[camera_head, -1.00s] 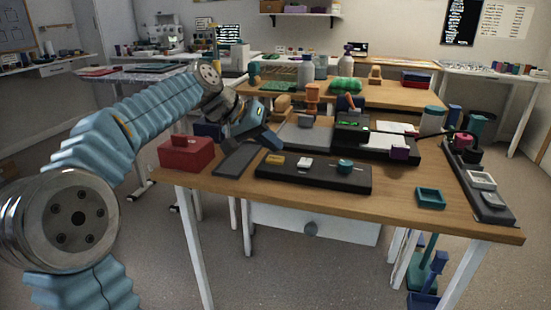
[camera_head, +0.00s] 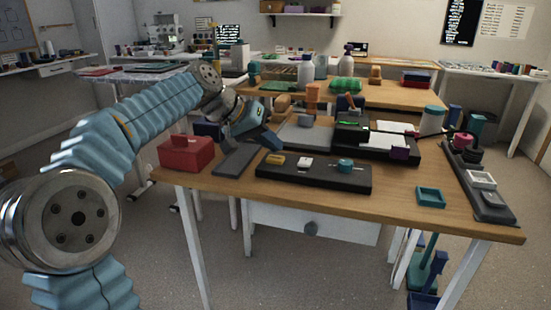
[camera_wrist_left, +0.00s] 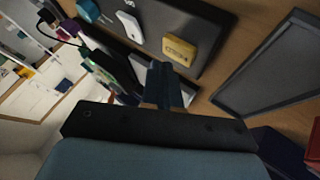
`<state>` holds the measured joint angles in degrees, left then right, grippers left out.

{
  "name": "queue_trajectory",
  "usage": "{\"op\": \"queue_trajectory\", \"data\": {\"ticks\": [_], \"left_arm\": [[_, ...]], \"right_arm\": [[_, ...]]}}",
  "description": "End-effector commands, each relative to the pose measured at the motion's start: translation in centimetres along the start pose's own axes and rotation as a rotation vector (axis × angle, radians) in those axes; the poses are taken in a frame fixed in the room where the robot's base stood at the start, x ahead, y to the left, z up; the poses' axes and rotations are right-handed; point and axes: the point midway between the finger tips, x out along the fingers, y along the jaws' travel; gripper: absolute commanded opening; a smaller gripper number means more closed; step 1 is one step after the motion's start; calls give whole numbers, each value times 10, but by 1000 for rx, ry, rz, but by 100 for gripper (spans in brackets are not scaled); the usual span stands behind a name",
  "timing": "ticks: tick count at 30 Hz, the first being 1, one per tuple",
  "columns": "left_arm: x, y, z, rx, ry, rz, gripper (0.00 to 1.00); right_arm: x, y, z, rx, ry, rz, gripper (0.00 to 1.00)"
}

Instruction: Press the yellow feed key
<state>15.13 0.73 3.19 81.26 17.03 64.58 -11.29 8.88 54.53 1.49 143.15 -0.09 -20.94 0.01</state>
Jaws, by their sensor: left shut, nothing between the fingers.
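The yellow feed key (camera_head: 275,160) is a small raised block at the left end of a low black panel (camera_head: 320,181) on the wooden table. It also shows in the left wrist view (camera_wrist_left: 180,50), just beyond my fingertips. My left gripper (camera_head: 274,141) is shut and empty, at the rear left of the key. In the left wrist view its closed blue fingers (camera_wrist_left: 164,76) point towards the key, with a small gap seen between them in the picture; their height above the panel is hard to judge. My right gripper is not in view.
The panel also carries a white key (camera_head: 305,163) and a teal knob (camera_head: 345,165). A red box (camera_head: 186,155) and a dark grey slab (camera_head: 236,158) lie to the left. A teal tray (camera_head: 430,197) lies to the right, with bare tabletop around it.

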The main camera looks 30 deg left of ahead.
Motion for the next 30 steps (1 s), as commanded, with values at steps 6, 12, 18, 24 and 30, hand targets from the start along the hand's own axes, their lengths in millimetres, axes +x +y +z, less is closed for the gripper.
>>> {"op": "queue_trajectory", "data": {"ticks": [6,12,18,24,30], "left_arm": [[5,-4,4,0,0,0,0],[5,-3,4,0,0,0,0],[5,-4,4,0,0,0,0],[7,-5,5,0,0,0,0],[9,-6,6,0,0,0,0]], "right_arm": [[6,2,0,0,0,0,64],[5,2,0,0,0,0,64],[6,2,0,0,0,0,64],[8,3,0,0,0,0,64],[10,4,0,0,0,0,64]]}}
